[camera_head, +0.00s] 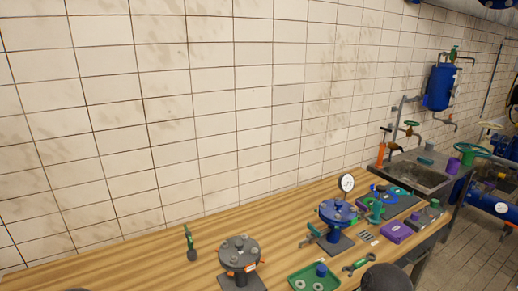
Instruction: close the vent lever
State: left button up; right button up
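I cannot tell for sure which part is the vent lever. A blue flanged fitting (336,212) stands on a dark plate on the bench, with a round gauge (347,183) above it and a teal handle (310,238) at its left side. A grey flanged fitting (239,250) with a small orange part (250,267) on its right side stands nearer, to the left. Neither gripper shows. A dark rounded shape at the bottom edge, right of centre, looks like part of my own arm, but I cannot be sure.
The wooden bench (130,268) runs along a tiled wall. A sink (418,175) and blue tank (440,88) are beyond. The bench's left part is mostly clear.

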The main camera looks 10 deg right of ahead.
aim_at(362, 207)
jog(key=l+u, duration=1)
jog(key=l, duration=0.15)
